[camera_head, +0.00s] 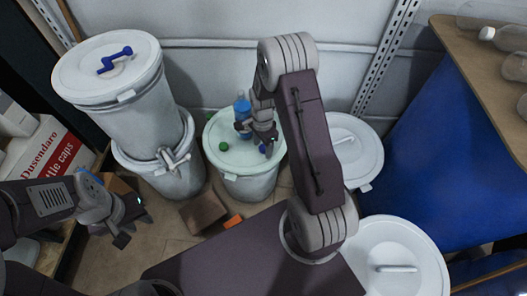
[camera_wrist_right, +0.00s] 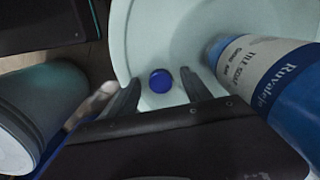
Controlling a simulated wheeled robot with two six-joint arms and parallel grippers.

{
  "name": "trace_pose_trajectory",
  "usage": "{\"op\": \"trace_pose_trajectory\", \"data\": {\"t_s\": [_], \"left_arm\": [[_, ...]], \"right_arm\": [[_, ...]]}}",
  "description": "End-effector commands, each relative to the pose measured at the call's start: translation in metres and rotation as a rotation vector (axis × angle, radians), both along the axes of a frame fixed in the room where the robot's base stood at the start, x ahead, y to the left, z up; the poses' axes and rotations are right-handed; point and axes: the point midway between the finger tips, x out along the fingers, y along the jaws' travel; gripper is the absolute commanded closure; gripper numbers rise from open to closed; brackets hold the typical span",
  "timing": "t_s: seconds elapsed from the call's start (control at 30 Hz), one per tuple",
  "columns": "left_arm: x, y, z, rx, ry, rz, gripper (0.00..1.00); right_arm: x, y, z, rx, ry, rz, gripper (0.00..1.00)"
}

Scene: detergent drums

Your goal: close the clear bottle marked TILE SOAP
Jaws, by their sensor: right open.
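The TILE SOAP bottle (camera_wrist_right: 275,85), with a white and blue label and blue body, stands at the right of the right wrist view. In the head view the bottle (camera_head: 241,104) stands on the pale green drum lid, partly behind my right gripper; its mouth is not clear. A round blue cap (camera_wrist_right: 160,81) lies on the lid; it also shows in the head view (camera_head: 263,149). My right gripper (camera_head: 258,142) is open above the lid, with the cap between and beyond its fingertips (camera_wrist_right: 158,88), nothing held. My left gripper (camera_head: 130,220) is open and empty at lower left.
A green cap (camera_head: 223,147) lies on the pale green lid (camera_head: 229,163). Stacked white drums (camera_head: 110,75) stand at left, and lidded white drums (camera_head: 355,150) at right. A wooden table (camera_head: 465,50) holds clear bottles (camera_head: 510,38). A cardboard box (camera_head: 203,212) is on the floor.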

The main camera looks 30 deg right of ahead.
Motion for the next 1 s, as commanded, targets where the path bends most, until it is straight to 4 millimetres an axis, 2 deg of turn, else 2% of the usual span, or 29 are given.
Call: {"op": "trace_pose_trajectory", "data": {"t_s": [0.27, 0.3, 0.5, 0.87, 1.0], "left_arm": [[0.0, 0.0, 0.001, 0.0, 0.0, 0.0, 0.68], [0.0, 0.0, 0.001, 0.0, 0.0, 0.0, 0.68], [0.0, 0.0, 0.001, 0.0, 0.0, 0.0, 0.68], [0.0, 0.0, 0.001, 0.0, 0.0, 0.0, 0.68], [0.0, 0.0, 0.008, 0.0, 0.0, 0.0, 0.68]], "right_arm": [[0.0, 0.0, 0.0, 0.0, 0.0, 0.0, 0.43], [0.0, 0.0, 0.0, 0.0, 0.0, 0.0, 0.46], [0.0, 0.0, 0.0, 0.0, 0.0, 0.0, 1.0], [0.0, 0.0, 0.001, 0.0, 0.0, 0.0, 1.0], [0.0, 0.0, 0.01, 0.0, -0.001, 0.0, 1.0]]}}
